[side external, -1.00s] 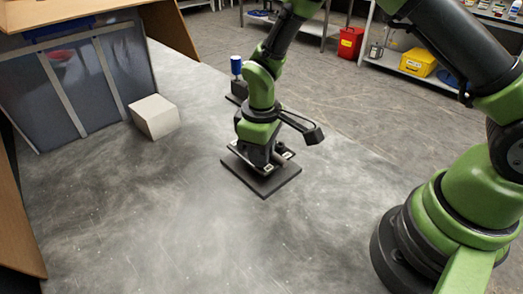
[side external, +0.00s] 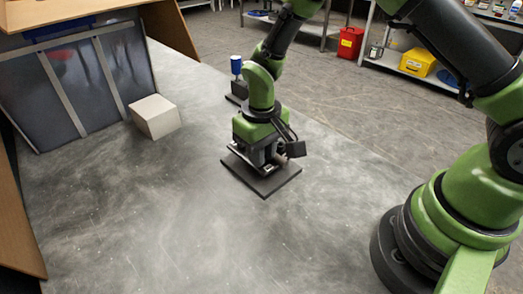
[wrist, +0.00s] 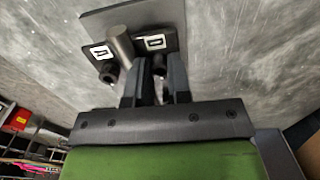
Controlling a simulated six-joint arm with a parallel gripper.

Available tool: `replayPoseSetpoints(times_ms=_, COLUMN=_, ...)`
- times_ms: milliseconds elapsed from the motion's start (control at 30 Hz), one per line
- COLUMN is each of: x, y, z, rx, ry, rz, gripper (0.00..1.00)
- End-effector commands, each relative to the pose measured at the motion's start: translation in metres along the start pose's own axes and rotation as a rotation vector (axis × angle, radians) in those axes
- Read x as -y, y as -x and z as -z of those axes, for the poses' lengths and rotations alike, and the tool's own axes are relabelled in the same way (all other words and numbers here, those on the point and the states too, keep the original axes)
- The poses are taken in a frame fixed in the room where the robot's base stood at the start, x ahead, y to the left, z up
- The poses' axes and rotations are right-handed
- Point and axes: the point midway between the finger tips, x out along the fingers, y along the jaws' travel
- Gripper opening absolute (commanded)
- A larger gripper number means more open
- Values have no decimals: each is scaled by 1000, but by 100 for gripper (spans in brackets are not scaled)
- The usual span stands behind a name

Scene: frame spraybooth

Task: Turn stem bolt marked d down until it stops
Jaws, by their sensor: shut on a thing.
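A dark square plate (side external: 262,184) lies on the bench in the side view, under my gripper (side external: 262,160). In the wrist view the plate (wrist: 150,14) carries a label reading D (wrist: 152,42), and my gripper (wrist: 155,74) is at the bolt beside that label. The fingers are shut on this stem bolt, which they mostly hide, so its height cannot be read. A second dark bolt (wrist: 108,75) stands to the left, by another label (wrist: 101,52) that looks like an A. A grey cylinder (wrist: 121,44) rises between the labels.
A pale box (side external: 154,116) sits on the bench left of the plate. A blue-topped bottle (side external: 236,66) on a dark block is behind my arm. A grey booth with wooden sides (side external: 20,200) borders the left. The bench front is clear.

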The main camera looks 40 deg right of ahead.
Motion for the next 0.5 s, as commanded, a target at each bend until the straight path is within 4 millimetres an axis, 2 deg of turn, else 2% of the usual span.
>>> replayPoseSetpoints(times_ms=233, x=0, y=0, z=1, rx=-3, ry=1, rz=1, gripper=0)
replayPoseSetpoints(times_ms=267, x=0, y=0, z=1, rx=-3, ry=1, rz=1, gripper=21)
replayPoseSetpoints(times_ms=367, x=0, y=0, z=1, rx=-2, ry=1, rz=1, gripper=44)
replayPoseSetpoints(times_ms=500, x=0, y=0, z=0, rx=-1, ry=1, rz=0, gripper=44)
